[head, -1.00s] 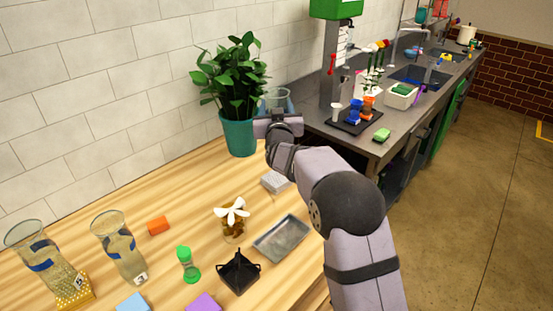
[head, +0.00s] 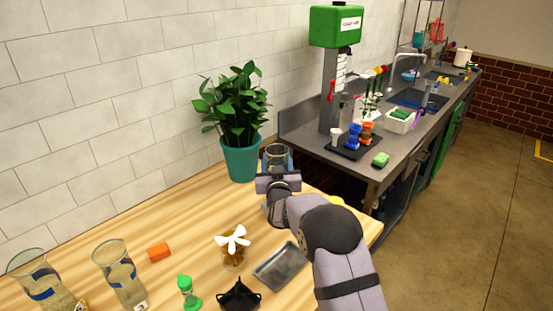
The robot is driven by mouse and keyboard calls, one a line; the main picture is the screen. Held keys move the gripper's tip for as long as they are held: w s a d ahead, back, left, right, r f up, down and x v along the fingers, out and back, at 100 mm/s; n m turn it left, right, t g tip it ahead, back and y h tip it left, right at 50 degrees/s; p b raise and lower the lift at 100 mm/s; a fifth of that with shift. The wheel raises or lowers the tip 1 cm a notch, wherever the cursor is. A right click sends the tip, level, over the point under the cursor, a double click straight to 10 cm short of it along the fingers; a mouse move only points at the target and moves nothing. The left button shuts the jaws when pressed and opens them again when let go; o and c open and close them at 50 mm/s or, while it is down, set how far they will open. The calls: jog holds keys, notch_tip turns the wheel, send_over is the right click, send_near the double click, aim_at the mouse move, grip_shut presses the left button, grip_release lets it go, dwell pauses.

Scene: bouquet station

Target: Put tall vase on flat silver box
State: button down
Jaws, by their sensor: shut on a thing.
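My gripper (head: 278,182) is shut on a clear glass vase (head: 276,154) with a blue band, which I take as the tall vase. It is held roughly upright over the far right end of the wooden table, just right of the potted plant. Its lower part is hidden by my gripper, so I cannot tell whether its base touches anything. The small flat grey box seen earlier is hidden behind my arm now. A shallow silver tray (head: 281,267) lies in front of my wrist.
A potted plant (head: 241,160) stands close left of the vase. Two other glass vases (head: 38,277) (head: 121,275) stand at the left. The table's middle left is fairly clear.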

dwell(0.3)
jog(key=shift+f, duration=0.1)
jog(key=c, duration=0.8)
grip_release()
jog(key=shift+f, duration=0.1)
jog(key=shift+s+r, duration=0.1)
jog(key=shift+r, duration=0.1)
jog(key=shift+s+f, duration=0.15)
jog(key=shift+s, duration=0.05)
jog(key=s+b, duration=0.4)
jog(key=s, duration=0.7)
jog(key=shift+s, duration=0.25)
